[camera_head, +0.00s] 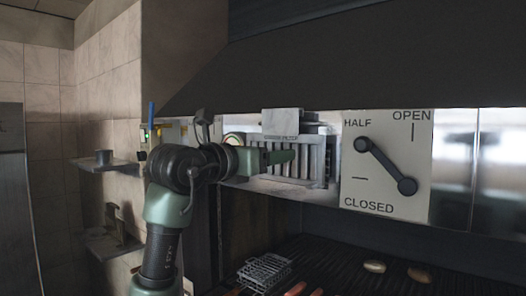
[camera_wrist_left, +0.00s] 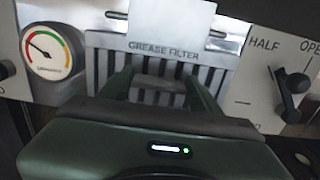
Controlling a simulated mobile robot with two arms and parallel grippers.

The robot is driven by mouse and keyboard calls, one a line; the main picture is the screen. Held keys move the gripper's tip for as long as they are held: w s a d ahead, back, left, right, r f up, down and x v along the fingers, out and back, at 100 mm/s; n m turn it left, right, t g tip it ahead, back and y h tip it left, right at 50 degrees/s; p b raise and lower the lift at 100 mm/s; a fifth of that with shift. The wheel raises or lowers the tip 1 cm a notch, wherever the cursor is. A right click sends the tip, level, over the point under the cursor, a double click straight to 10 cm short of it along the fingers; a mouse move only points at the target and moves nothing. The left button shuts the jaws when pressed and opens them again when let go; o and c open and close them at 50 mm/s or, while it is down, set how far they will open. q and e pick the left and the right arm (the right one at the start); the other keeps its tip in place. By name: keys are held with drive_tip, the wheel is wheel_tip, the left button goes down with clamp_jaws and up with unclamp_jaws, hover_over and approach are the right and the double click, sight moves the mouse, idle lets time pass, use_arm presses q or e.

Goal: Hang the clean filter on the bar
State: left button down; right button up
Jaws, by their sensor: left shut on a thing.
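A grey slatted filter (camera_head: 312,158), lettered grease filter, is upright in front of the bright metal panel below the hood. It also shows in the left wrist view (camera_wrist_left: 110,62), with a pale plate (camera_wrist_left: 172,22) above its lettering. My left gripper (camera_head: 282,157) is in front of the filter. In the left wrist view my left gripper (camera_wrist_left: 160,90) is shut on the filter's front, its fingers at either side of a grey grip part. I cannot clearly make out the bar or whether the filter bears on it. My right gripper is not in view.
A lever plate (camera_head: 418,155) marked half, open and closed is right of the filter. A round gauge (camera_wrist_left: 52,52) is left of it. Below, the grill (camera_head: 340,270) holds food and a wire basket (camera_head: 264,270). Small shelves (camera_head: 108,166) are on the left wall.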

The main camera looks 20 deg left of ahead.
use_arm(q)
drive_tip(key=shift+r+p+x, duration=0.2)
drive_tip(key=shift+p+x, duration=0.25)
drive_tip(key=shift+x, duration=0.55)
drive_tip(key=shift+f+b, duration=0.8)
drive_tip(key=shift+f, duration=0.1)
drive_tip(key=shift+a+f, duration=0.1)
drive_tip(key=shift+f, duration=0.1)
drive_tip(key=shift+c, duration=1.3)
unclamp_jaws()
